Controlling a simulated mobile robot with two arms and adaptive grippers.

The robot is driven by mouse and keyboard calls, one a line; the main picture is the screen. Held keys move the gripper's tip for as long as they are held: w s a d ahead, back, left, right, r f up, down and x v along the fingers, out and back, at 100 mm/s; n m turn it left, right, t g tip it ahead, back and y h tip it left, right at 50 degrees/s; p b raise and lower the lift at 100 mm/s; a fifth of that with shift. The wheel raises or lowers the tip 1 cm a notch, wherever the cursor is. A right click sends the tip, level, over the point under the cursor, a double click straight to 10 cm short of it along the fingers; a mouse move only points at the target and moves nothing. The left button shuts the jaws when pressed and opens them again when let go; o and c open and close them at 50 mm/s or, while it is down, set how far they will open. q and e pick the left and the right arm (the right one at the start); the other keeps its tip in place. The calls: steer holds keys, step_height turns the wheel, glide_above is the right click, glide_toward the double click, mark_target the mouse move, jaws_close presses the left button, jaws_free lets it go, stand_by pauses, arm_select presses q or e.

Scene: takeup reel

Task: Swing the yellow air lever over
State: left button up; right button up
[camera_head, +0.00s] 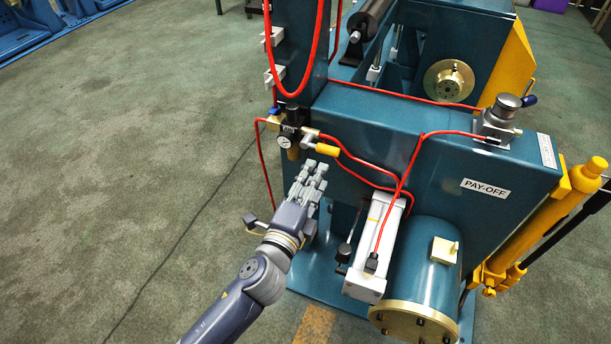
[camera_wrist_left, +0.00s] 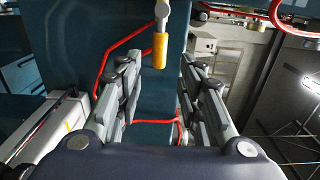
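The yellow air lever (camera_head: 327,150) sticks out from the brass and silver valve (camera_head: 309,136) beside a round gauge on the blue pay-off machine. In the left wrist view the yellow lever (camera_wrist_left: 160,50) hangs down from its silver fitting, ahead of and between my open fingers. My left gripper (camera_head: 312,174) is just below the lever in the head view, its fingers pointing up toward it. It also shows in the left wrist view (camera_wrist_left: 158,85), its fingers apart with nothing held. I see no contact with the lever. My right gripper is not in view.
Red air hoses (camera_head: 372,170) loop close to the valve and across the machine's blue side (camera_head: 440,180). A white cylinder (camera_head: 375,245) and a blue motor (camera_head: 425,270) stand right of my left arm. Open green floor (camera_head: 130,150) lies to the left.

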mark_target(327, 153)
arm_select(q)
steer(key=b+x, duration=0.1)
steer(key=x, duration=0.6)
steer(key=shift+w+f, duration=0.1)
steer(key=shift+w, duration=0.15)
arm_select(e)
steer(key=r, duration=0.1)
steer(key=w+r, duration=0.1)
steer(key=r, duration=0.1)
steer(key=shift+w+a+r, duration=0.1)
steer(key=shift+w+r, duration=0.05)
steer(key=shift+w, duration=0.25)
arm_select(q)
steer(key=shift+w+d, duration=0.15)
steer(key=shift+w, duration=0.15)
steer(key=c, duration=0.8)
steer(key=shift+f, duration=0.1)
